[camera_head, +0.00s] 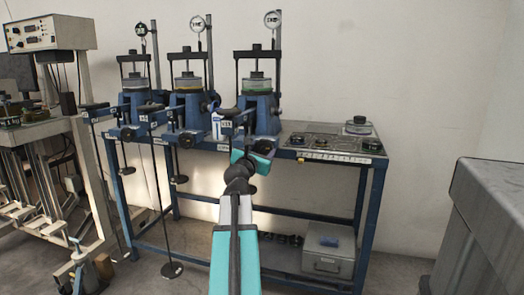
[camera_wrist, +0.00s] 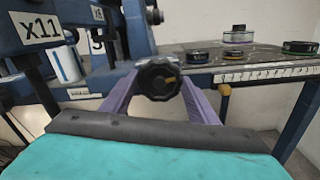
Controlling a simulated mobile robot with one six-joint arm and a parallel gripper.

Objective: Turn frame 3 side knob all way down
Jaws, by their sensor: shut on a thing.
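Three blue lever frames stand in a row on a blue-legged bench in the head view. The rightmost frame (camera_head: 259,112) has a dial gauge on a post and a black knob on its side. In the wrist view this black side knob (camera_wrist: 159,79), with a small yellow-orange mark, sits between the purple fingers of my gripper (camera_wrist: 160,88). The fingers are shut on the knob from its left and right. In the head view my gripper (camera_head: 251,158) is at the front of the rightmost frame, and my arm hides part of the knob there.
Metal rings and dishes (camera_head: 343,143) lie on the bench top to the right. A grey box (camera_head: 328,250) sits on the lower shelf. Hanging weights (camera_head: 172,269) are left of my arm. A grey cabinet (camera_head: 490,220) stands at the right, with open floor before it.

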